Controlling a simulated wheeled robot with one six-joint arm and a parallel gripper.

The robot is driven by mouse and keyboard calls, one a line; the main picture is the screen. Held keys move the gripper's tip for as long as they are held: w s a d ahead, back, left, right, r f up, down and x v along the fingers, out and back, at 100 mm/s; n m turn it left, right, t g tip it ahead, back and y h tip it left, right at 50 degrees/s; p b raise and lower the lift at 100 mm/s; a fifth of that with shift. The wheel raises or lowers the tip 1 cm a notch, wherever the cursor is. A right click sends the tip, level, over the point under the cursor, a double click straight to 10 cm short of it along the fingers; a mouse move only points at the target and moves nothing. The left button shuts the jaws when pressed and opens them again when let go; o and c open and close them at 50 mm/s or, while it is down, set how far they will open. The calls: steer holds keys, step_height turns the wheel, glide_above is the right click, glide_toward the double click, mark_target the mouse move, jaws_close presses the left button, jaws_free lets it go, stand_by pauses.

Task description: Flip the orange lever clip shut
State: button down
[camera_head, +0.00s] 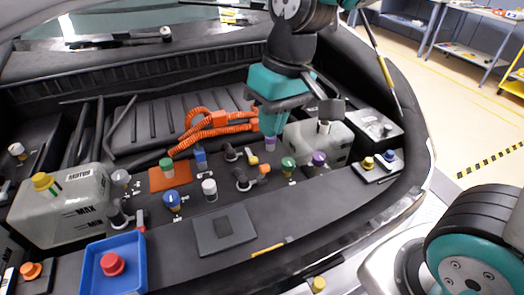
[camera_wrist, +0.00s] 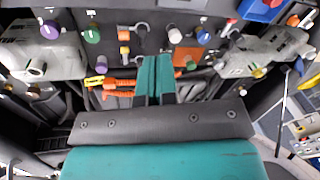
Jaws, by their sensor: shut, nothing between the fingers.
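The orange lever clip (camera_head: 264,169) is a small orange piece beside a dark hose fitting (camera_head: 242,180) in the middle of the engine bay. It also shows in the wrist view (camera_wrist: 124,36), above and left of the fingertips. It is too small to tell whether its lever is up or down. My gripper (camera_head: 269,130) is shut and empty, pointing down over the bay behind the clip and apart from it. In the wrist view my gripper's teal fingers (camera_wrist: 154,62) lie together.
Orange ribbed hoses (camera_head: 205,130) run left of my gripper. A green cap (camera_head: 288,163) and a purple cap (camera_head: 319,158) stand right of the clip. A white tank (camera_head: 65,205) is at left, near a blue tray (camera_head: 114,262) with a red knob. The flat front panel is mostly clear.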

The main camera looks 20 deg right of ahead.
steer(key=w+d+f+m+h, duration=0.1)
steer(key=w+f+m, duration=0.1)
steer(key=w, duration=0.4)
steer(key=w+d+f+m+h+p, duration=0.1)
steer(key=w+d+f+m, duration=0.1)
steer(key=w, duration=0.5)
steer(key=shift+f, duration=0.35)
steer(key=p, duration=0.2)
glide_above(263, 172)
steer(key=w+d, duration=0.1)
steer(key=w, duration=0.4)
step_height(263, 172, down, 10)
steer(key=shift+s+f+p, duration=0.2)
steer(key=shift+s+f, duration=0.45)
steer(key=shift+f, duration=0.2)
steer(key=shift+s+f+p, duration=0.15)
steer(key=shift+s+f, duration=0.5)
steer(key=shift+f, duration=0.15)
